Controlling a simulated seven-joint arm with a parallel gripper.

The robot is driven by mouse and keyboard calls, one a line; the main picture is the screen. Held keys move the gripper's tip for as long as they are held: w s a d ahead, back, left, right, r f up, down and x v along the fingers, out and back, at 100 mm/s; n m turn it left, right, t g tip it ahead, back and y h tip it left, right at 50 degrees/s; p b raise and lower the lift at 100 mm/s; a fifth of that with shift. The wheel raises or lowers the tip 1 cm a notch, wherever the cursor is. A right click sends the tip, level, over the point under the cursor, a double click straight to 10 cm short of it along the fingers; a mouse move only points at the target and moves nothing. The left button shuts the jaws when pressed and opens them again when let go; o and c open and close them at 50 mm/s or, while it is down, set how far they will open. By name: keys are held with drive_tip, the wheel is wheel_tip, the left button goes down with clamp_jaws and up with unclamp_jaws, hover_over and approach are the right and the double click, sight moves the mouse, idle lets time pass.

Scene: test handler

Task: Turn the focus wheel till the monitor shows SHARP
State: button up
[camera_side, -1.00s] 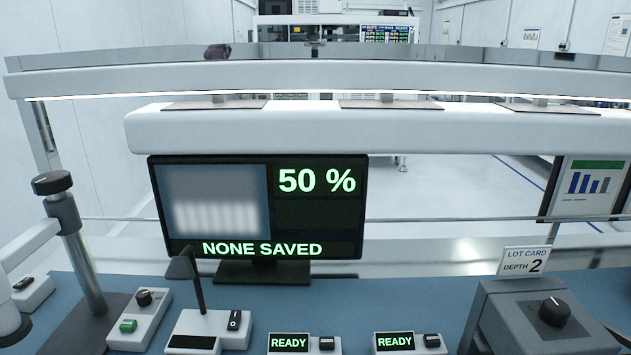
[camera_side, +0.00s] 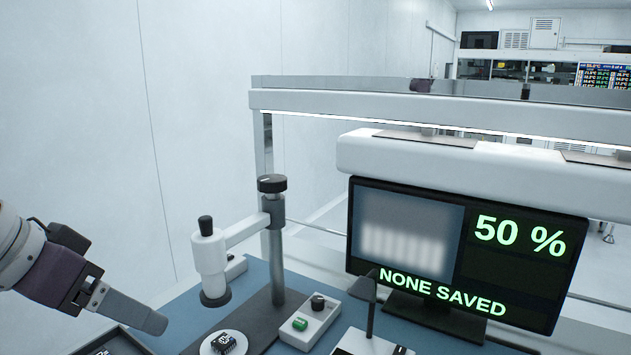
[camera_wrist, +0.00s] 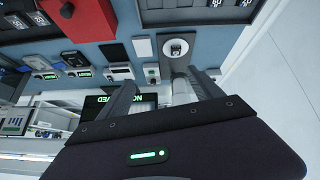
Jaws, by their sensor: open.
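The monitor (camera_side: 408,310) shows a blurred pale picture, "50 %" and "NONE SAVED". Left of it stands a white microscope head (camera_side: 210,262) on an arm from a grey post, with a black ribbed knob (camera_side: 272,184) on the post's top. A smaller black knob (camera_side: 206,225) tops the head. Which knob is the focus wheel is not marked. A dark chip (camera_side: 223,343) lies on the round stage below. My gripper (camera_side: 150,320) is left of the microscope, apart from it, open and empty. In the wrist view its fingers (camera_wrist: 160,80) are spread, with the microscope beyond.
A control box (camera_side: 310,325) with a green button and black knob stands right of the post. A lamp (camera_side: 363,288) stands before the monitor. A white shelf (camera_side: 480,168) overhangs it. A dark tray (camera_side: 118,343) lies below my gripper.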

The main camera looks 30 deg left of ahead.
drive_tip(key=w+d+r+n+t+h, duration=0.1)
drive_tip(key=w+d+r+n+t, duration=0.2)
drive_tip(key=w, duration=0.4)
drive_tip(key=w+d+r+n+t+h, duration=0.1)
drive_tip(key=w+d+r+n+t, duration=0.1)
drive_tip(key=w+d+n, duration=0.35)
drive_tip(key=w+d+r+n+t+h, duration=0.1)
drive_tip(key=w+d+r+n+t, duration=0.2)
drive_tip(key=w, duration=0.6)
wheel_tip(320, 180, up, 5)
drive_tip(key=n+t+y, duration=0.1)
drive_tip(key=n+y, duration=1)
drive_tip(key=n, duration=1.6)
hover_over(275, 175)
drive_tip(key=v, duration=0.6)
drive_tip(key=shift+n, duration=0.45)
drive_tip(key=f, duration=0.8)
drive_tip(key=shift+w+a+f, duration=0.15)
drive_tip(key=shift+a+f, duration=0.1)
drive_tip(key=x, duration=0.5)
drive_tip(key=shift+w+r, duration=0.2)
drive_tip(key=shift+w+a, duration=0.35)
drive_tip(key=shift+w, duration=0.25)
drive_tip(key=c, duration=1.4)
drive_tip(key=shift+o, duration=0.2)
drive_tip(key=shift+y, duration=0.3)
